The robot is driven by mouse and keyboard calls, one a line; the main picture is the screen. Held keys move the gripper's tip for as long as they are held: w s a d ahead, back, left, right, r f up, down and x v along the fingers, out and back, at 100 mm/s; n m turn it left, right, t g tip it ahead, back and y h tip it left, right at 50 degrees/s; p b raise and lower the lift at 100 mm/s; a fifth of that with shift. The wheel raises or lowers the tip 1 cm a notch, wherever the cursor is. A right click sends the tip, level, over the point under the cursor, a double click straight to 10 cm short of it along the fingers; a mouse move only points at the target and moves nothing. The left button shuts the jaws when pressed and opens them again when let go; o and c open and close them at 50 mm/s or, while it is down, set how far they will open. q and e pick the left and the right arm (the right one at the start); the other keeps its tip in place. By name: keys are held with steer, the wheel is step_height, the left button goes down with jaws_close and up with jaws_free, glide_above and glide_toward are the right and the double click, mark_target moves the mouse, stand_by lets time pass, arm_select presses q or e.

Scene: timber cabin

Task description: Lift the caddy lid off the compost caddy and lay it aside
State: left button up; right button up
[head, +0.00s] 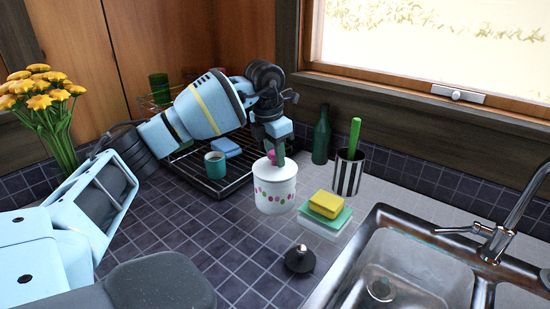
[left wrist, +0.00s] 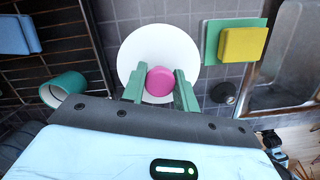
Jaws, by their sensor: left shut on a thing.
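The compost caddy (head: 275,197) is a white pot with coloured dots, standing upright on the tiled counter. Its white caddy lid (head: 287,171) has a pink knob and sits over the caddy's top; I see no clear gap between them. In the left wrist view the lid (left wrist: 135,48) is a white disc with the pink knob (left wrist: 160,79) between the green fingers. My left gripper (head: 275,158) comes down from above and is shut on the knob; it also shows in the left wrist view (left wrist: 160,88).
A dish rack (head: 215,183) with a teal mug (head: 215,166) stands left of the caddy. A yellow sponge (head: 326,204), striped holder (head: 346,174) and green bottle (head: 321,137) are to the right. A dark stopper (head: 299,261) lies before the sink (head: 400,236). Tiles at front left are clear.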

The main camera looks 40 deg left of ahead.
arm_select(q)
steer(key=shift+r, duration=0.45)
step_height(320, 180, up, 2)
steer(key=shift+r, duration=0.2)
steer(key=s+d+r, duration=0.1)
steer(key=s+d, duration=1)
steer(key=shift+d+r+b, duration=0.15)
steer(key=shift+d+b, duration=0.15)
steer(key=shift+b, duration=0.15)
